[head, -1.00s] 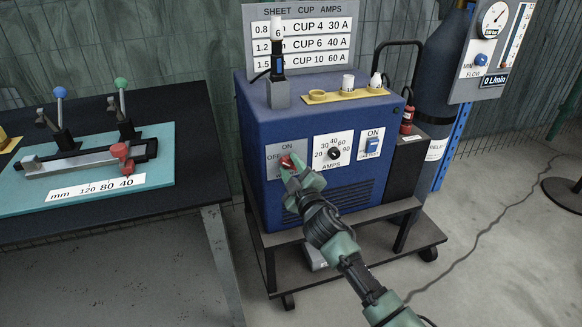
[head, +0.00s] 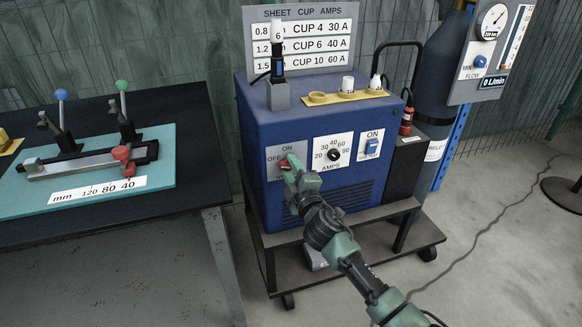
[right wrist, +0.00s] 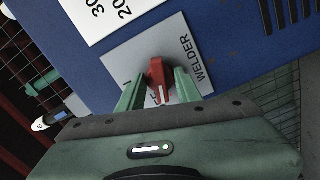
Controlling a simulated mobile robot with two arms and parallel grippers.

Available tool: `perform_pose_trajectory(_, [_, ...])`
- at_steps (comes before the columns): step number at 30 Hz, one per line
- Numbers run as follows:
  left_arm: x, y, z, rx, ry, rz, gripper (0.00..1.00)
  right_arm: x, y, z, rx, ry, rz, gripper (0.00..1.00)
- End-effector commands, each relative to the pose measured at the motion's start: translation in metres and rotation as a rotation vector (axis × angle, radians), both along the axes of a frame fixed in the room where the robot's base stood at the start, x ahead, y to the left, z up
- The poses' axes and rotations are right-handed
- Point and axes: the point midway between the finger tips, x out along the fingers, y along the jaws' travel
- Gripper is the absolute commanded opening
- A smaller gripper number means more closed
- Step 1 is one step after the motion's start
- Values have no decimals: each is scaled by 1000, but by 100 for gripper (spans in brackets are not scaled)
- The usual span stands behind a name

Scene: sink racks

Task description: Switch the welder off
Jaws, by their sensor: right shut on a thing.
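The blue welder (head: 300,125) stands on a grey cart. At the left of its front is a grey plate (head: 274,147) marked ON at the top and OFF at the left, with a red switch knob (head: 285,165). My right gripper (head: 290,163) is shut on this knob. In the right wrist view the knob (right wrist: 158,78) sits between the two green fingers (right wrist: 158,88), on the plate (right wrist: 190,58) marked WELDER. The knob's near end, with a white mark, lies by partly hidden lettering, seemingly OFF. My left gripper is out of view.
An amps dial (head: 334,154) and a blue switch (head: 372,146) are right of the knob. A torch (head: 278,65) and a yellow cup holder (head: 345,97) stand on the welder. A dark bench (head: 190,110) with a teal clamp board is left, a gas cylinder (head: 440,85) right.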

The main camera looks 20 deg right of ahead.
Motion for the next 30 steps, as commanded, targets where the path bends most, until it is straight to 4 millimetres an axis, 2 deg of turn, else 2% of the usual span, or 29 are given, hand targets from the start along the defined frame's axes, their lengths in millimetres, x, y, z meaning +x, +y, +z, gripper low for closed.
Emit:
perform_pose_trajectory(7, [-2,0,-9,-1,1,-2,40,0,0,-1,-125,-1,1,0])
perform_pose_trajectory(17, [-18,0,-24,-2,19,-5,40,-1,1,-1,-282,-6,1,0])
perform_pose_trajectory(18, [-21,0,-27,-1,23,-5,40,-1,1,-2,-287,-6,1,40])
perform_pose_trajectory(24, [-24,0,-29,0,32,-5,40,0,0,-1,-282,-8,1,40])
perform_pose_trajectory(30, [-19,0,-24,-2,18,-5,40,-4,0,-1,-281,-8,1,40])
